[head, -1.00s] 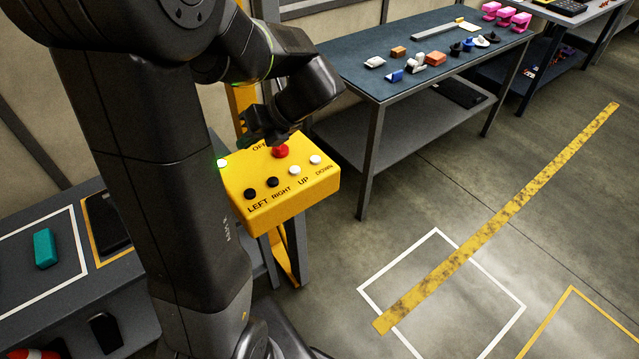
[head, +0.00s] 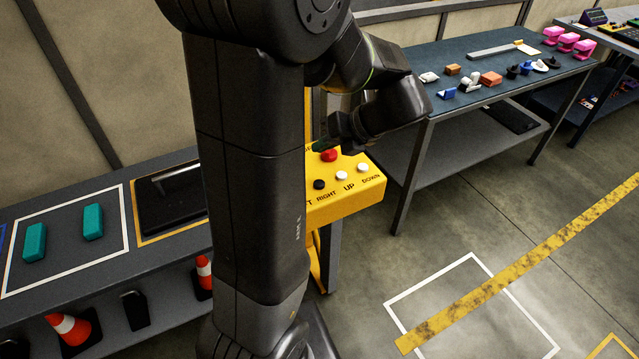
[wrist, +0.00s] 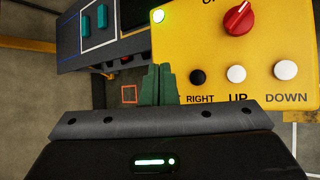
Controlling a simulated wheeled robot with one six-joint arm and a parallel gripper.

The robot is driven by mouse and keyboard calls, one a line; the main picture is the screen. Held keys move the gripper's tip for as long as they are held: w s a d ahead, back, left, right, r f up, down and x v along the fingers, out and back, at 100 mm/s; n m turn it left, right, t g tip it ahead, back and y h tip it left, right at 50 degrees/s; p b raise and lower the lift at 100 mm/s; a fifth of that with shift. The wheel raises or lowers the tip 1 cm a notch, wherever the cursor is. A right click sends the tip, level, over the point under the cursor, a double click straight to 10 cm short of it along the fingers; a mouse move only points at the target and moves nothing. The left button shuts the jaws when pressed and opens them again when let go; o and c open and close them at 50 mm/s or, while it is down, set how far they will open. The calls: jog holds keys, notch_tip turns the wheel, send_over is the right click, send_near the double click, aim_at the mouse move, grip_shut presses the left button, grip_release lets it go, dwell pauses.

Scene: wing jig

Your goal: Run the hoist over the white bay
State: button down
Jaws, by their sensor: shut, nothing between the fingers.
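A yellow control box (head: 350,200) carries a red knob (head: 329,155) and black and white buttons. In the wrist view, the red knob (wrist: 238,18), black RIGHT button (wrist: 197,77), white UP button (wrist: 236,74) and white DOWN button (wrist: 286,70) show. My gripper (wrist: 158,84) is shut and empty at the box's left edge, covering the LEFT button's place; contact cannot be told. In the head view my gripper (head: 322,146) is partly hidden. A white floor outline (head: 474,256) lies front right. No hoist is visible.
A left bench (head: 60,190) has a white outline with two teal blocks (head: 93,222) and a dark tray (head: 170,200); cones (head: 72,328) stand below. A blue-topped table (head: 460,65) with small parts stands behind. A yellow floor strip (head: 530,260) crosses the white outline.

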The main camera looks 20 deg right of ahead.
jog(key=b, duration=0.6)
send_over(324, 185)
notch_tip(324, 185, down, 6)
jog(key=shift+w+f, duration=0.1)
jog(key=shift+f, duration=0.95)
jog(key=shift+f, duration=0.1)
dwell(0.7)
jog(key=shift+f, duration=0.35)
